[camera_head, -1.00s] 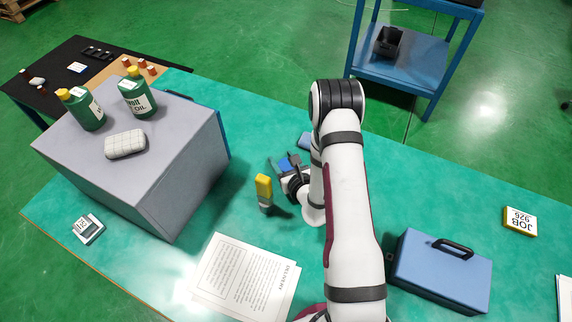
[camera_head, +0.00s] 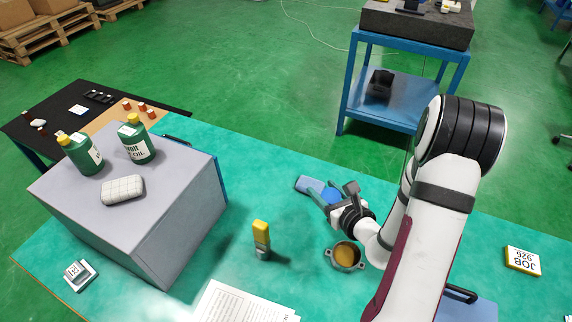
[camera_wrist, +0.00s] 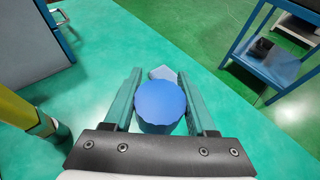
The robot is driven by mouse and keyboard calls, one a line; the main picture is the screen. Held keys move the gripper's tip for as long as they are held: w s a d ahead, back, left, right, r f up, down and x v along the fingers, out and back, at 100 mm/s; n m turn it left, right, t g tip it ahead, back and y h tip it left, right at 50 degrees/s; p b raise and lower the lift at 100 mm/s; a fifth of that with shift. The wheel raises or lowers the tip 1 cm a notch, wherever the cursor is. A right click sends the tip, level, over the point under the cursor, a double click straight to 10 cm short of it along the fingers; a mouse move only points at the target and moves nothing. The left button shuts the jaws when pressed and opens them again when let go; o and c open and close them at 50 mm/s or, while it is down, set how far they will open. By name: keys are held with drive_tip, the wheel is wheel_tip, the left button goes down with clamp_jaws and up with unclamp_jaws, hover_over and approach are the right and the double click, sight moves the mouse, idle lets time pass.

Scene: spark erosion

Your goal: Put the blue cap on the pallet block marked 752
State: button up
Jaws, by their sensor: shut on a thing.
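The blue cap (camera_head: 330,195) is between the fingers of my gripper (camera_head: 334,191) in the head view, above the green bench. In the wrist view the round cap (camera_wrist: 160,103) fills the space between both fingers, its top facing the camera. My gripper is shut on it. A small grey-blue flat piece (camera_head: 308,184) lies just beyond the cap; it also shows in the wrist view (camera_wrist: 163,73). A small pale block with a label (camera_head: 80,272) sits at the bench's left edge; I cannot read its mark. No mark 752 is legible.
A yellow-topped grey stick (camera_head: 261,240) stands left of my gripper. A metal holder with a brass-coloured round centre (camera_head: 345,256) is below it. A grey box (camera_head: 150,215) bears green oil bottles. A JOB 926 plate (camera_head: 522,260) lies right. Bench between box and gripper is mostly clear.

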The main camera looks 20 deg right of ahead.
drive_tip(key=a+r+n+g+y, duration=0.1)
drive_tip(key=a+r+n+y, duration=0.2)
drive_tip(key=a+r, duration=0.65)
drive_tip(key=a+r+n+g+y, duration=0.15)
drive_tip(key=a+r, duration=0.45)
drive_tip(key=r, duration=0.6)
wheel_tip(320, 180, up, 9)
drive_tip(key=w+m+t+h, duration=0.1)
drive_tip(key=w+m+t, duration=0.1)
drive_tip(key=w+a, duration=1.3)
drive_tip(key=a, duration=0.1)
drive_tip(key=w+a+f, duration=0.1)
drive_tip(key=a+f, duration=0.2)
drive_tip(key=a, duration=0.5)
drive_tip(key=w+a+f, duration=0.1)
drive_tip(key=a+f, duration=0.1)
drive_tip(key=a, duration=0.6)
drive_tip(key=m+h, duration=0.3)
drive_tip(key=h, duration=0.1)
hover_over(78, 273)
drive_tip(key=w+a, duration=0.1)
drive_tip(key=w, duration=0.3)
wheel_tip(78, 273, down, 15)
wheel_tip(78, 273, down, 17)
drive_tip(key=shift+s+r, duration=0.1)
drive_tip(key=shift+r, duration=0.05)
drive_tip(key=shift+f, duration=0.3)
